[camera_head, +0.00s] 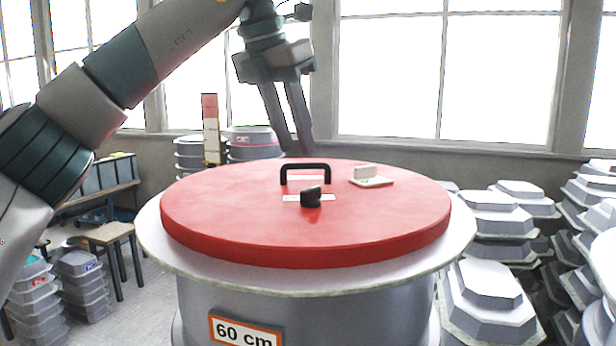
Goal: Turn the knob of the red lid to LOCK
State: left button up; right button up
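The round red lid (240,225) lies on a large grey drum (380,305) with a pale rim. A black knob (311,197) stands near the middle of the lid, on a small white label (290,198) whose text is too small to read. A black handle (305,165) arches behind the knob. My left gripper (292,145) comes in from the upper left and points down above the far part of the lid, behind the handle and apart from the knob. Its two fingers lie close together at an angle, so the gap between them is hard to judge. My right gripper is not visible.
A white block on a plate (370,175) sits on the lid right of the handle. Stacked grey moulds (490,295) crowd the right side, and more stacks (85,285) stand at left near a wooden stool (108,235). Windows line the back wall.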

aim_at(310, 189)
pick_arm(q)
jog(key=p+x, duration=0.3)
jog(key=x, duration=0.5)
jog(key=shift+w, duration=0.1)
jog(key=shift+w+d+f, duration=0.1)
jog(key=shift+d+f, duration=0.05)
jog(key=shift+f, duration=0.45)
grip_shut()
